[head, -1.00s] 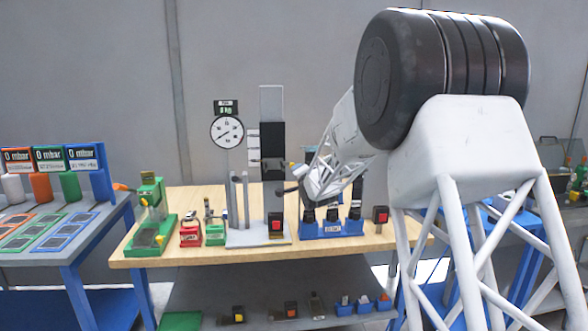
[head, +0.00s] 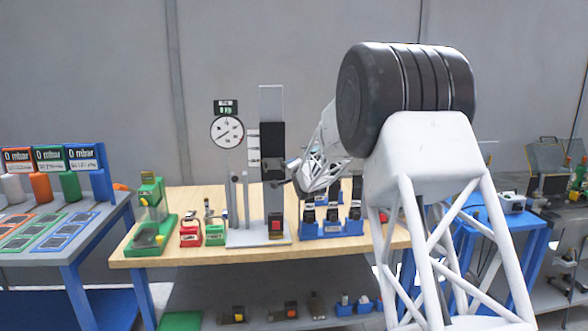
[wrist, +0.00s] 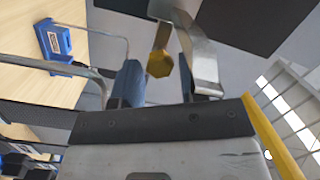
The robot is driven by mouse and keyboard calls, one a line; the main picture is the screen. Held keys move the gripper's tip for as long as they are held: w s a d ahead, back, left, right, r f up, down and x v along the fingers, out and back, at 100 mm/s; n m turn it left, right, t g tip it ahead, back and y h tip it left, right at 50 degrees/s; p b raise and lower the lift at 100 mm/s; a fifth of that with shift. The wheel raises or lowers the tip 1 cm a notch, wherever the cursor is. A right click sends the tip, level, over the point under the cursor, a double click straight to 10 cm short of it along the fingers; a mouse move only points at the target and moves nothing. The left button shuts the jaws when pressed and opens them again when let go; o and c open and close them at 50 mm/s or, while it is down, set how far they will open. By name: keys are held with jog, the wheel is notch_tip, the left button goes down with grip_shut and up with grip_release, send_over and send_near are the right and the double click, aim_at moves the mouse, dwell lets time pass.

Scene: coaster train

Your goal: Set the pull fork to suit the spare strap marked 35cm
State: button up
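The test stand (head: 258,238) has a grey base, a round dial gauge (head: 227,132) and a dark upright column (head: 272,140). A small dark bracket (head: 272,168) on the column may be the pull fork; its setting is too small to read. My gripper (head: 290,172) is just right of this bracket. In the wrist view, its blue-grey and metal fingers (wrist: 165,80) are apart, with a yellow knob (wrist: 160,64) between or beyond them; contact cannot be told. A red-and-black block (head: 276,225) stands on the base. No 35cm marking is legible.
A blue rack (head: 332,230) with black pieces stands right of the test stand; it also shows in the wrist view (wrist: 52,38). Red and green fixtures (head: 191,235) stand to the left. Bare wood (head: 190,200) shows at the back left of the bench.

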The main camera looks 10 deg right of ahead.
jog(key=shift+w, duration=0.15)
jog(key=shift+c, duration=0.2)
grip_shut()
notch_tip(320, 180, up, 7)
dwell(0.4)
jog(key=shift+o, duration=0.2)
grip_release()
jog(key=shift+s, duration=0.2)
jog(key=s+d, duration=0.1)
jog(key=s, duration=0.6)
jog(key=shift+s+d, duration=0.15)
